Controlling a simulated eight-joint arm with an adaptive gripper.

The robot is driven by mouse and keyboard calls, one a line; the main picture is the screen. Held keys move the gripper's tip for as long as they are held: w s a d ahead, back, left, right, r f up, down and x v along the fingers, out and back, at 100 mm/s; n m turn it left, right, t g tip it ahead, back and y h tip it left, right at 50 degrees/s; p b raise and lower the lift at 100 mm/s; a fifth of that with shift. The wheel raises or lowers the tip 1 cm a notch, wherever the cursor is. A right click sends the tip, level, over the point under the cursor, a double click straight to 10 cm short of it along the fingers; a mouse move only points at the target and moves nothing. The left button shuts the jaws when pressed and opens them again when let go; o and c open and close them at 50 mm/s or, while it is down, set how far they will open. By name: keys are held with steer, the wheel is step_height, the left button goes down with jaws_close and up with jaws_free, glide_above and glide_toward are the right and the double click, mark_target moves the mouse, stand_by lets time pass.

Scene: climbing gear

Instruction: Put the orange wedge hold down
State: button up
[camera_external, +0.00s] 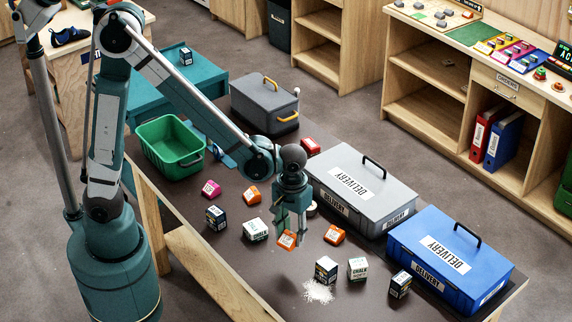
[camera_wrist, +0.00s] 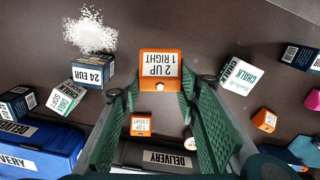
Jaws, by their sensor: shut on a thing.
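My gripper (camera_external: 290,222) points down over the dark table and is shut on an orange wedge hold (camera_external: 287,239). In the wrist view the hold (camera_wrist: 160,68) sits between the green fingertips (camera_wrist: 160,88), its white label reading "2 UP 1 RIGHT" facing the camera. It looks larger than the other orange holds there, so it seems raised; the exact gap to the table is unclear. A second orange hold (camera_external: 334,234) lies to its right and also shows in the wrist view (camera_wrist: 141,126). A third orange hold (camera_external: 250,194) lies behind left.
Chalk boxes (camera_external: 256,230) and dark boxes (camera_external: 326,269) stand around the gripper, with spilled white powder (camera_external: 318,291) in front. Grey (camera_external: 360,190) and blue (camera_external: 450,255) delivery cases stand right. A green bin (camera_external: 170,147) and dark grey case (camera_external: 264,105) stand behind. Bare table lies front left.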

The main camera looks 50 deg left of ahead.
steer(key=shift+w, duration=0.1)
stand_by(0.7)
steer(key=w+a+r+n+p, duration=0.2)
steer(key=w+a+n, duration=0.2)
steer(key=w+a, duration=0.55)
steer(key=w+a+r+n+p, duration=0.2)
steer(key=w+a+n, duration=0.2)
steer(key=w+a, duration=0.55)
steer(key=w+a+r+n+p, duration=0.1)
steer(key=a+n, duration=0.2)
steer(key=a, duration=1.2)
steer(key=w+a+r+n+p, duration=0.2)
steer(key=a+n, duration=0.2)
steer(key=a, duration=1.1)
steer(key=shift+r, duration=0.25)
steer(key=shift+w, duration=0.1)
steer(key=shift+f, duration=3.15)
steer(key=shift+f, duration=0.1)
